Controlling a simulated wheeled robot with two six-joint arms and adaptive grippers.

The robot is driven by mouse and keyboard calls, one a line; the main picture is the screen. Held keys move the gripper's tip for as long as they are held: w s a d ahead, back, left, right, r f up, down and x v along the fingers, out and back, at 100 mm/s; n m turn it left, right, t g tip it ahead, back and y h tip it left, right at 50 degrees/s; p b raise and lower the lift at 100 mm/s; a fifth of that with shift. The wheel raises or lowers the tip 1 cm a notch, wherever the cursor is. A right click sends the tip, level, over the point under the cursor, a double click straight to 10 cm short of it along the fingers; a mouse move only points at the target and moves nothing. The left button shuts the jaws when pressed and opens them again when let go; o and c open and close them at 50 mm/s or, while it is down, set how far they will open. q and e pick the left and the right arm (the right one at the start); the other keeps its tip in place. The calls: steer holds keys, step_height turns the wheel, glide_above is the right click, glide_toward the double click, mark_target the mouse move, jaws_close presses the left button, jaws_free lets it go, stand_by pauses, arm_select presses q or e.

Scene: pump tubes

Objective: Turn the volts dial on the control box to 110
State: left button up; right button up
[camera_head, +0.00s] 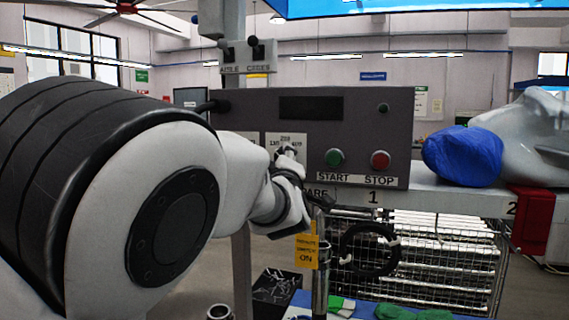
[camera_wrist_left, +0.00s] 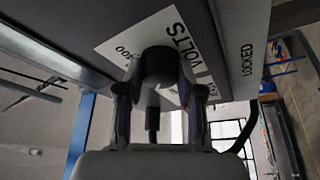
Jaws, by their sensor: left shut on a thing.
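The grey control box (camera_head: 240,107) stands at the centre of the head view, with a dark display, a green START button (camera_head: 334,157) and a red STOP button (camera_head: 381,160). Its white volts plate (camera_head: 270,139) has small numbers around the dial, partly hidden by my left gripper. In the left wrist view, the black volts dial (camera_wrist_left: 158,68) sits between my left fingers, beside the word VOLTS. My left gripper (camera_head: 287,152) is shut on the dial, and it also shows in the wrist view (camera_wrist_left: 160,85). The dial's pointer direction cannot be made out. My right gripper is out of view.
A blue bundle (camera_head: 462,156) and a glossy grey object (camera_head: 530,135) rest right of the box. A red block (camera_head: 532,215) hangs at the ledge. A yellow tag (camera_head: 306,250) and a coiled black cable (camera_head: 370,249) hang below, before a wire basket (camera_head: 440,262).

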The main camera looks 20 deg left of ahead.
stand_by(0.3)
arm_select(q)
steer(key=o, duration=1.2)
steer(key=shift+c, duration=0.2)
